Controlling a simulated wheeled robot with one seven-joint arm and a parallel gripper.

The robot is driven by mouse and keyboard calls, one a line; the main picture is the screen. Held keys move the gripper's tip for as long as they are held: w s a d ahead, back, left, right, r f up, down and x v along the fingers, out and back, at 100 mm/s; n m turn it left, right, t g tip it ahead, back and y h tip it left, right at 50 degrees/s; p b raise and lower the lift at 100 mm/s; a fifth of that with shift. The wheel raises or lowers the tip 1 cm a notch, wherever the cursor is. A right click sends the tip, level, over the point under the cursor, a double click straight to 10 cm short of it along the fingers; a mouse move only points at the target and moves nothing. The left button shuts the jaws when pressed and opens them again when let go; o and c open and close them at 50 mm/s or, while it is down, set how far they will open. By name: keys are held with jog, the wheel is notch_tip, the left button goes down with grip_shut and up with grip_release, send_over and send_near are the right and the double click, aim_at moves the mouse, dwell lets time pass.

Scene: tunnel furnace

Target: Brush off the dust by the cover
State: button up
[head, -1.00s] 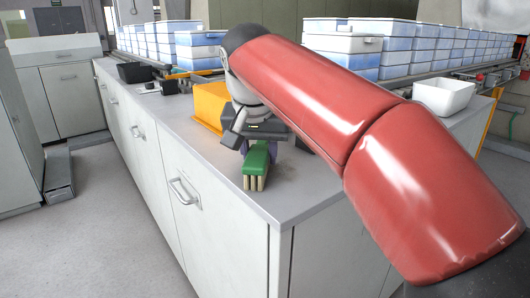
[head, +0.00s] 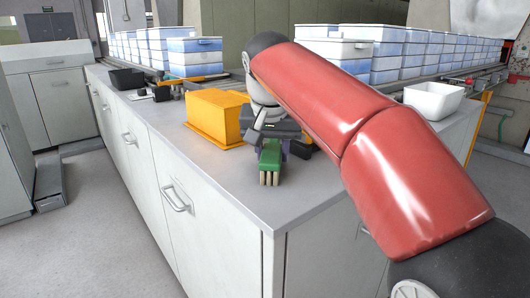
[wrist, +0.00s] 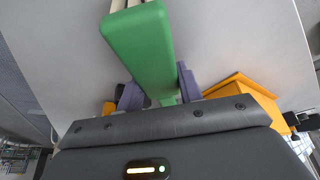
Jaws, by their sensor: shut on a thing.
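My gripper (head: 271,146) is shut on a green brush (head: 271,160) with pale bristles. In the head view the brush is just over the near end of the grey counter top (head: 240,193), bristles toward the front; I cannot tell whether they touch it. In the wrist view the green brush (wrist: 140,45) sits between the two purple-grey fingers (wrist: 160,88), its bristle end at the top edge. I cannot make out a cover or dust; my arm hides part of the counter.
A black tray (head: 127,79) and small dark items lie farther back on the counter. A white bin (head: 433,99) stands at the right. Stacked blue-white boxes (head: 195,57) line the back. The counter's front corner is clear.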

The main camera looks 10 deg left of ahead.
jog(key=shift+w+d, duration=1.3)
jog(key=shift+w, duration=0.2)
jog(key=shift+w+d+r, duration=0.1)
jog(key=shift+w+d, duration=0.25)
jog(key=shift+w, duration=0.05)
jog(key=shift+w+a+r, duration=0.3)
jog(key=shift+w+r, duration=0.05)
jog(key=shift+w, duration=0.1)
jog(key=shift+s+a+f, duration=0.15)
jog(key=shift+s+a, duration=1.05)
jog(key=shift+a, duration=0.15)
jog(key=shift+s+a+f, duration=0.2)
jog(key=shift+s+a, duration=0.95)
jog(key=shift+s, duration=0.25)
jog(key=shift+s+a+f, duration=0.15)
jog(key=shift+s+a, duration=1)
jog(key=shift+s, duration=0.2)
jog(key=shift+r, duration=0.1)
jog(key=shift+r, duration=2.95)
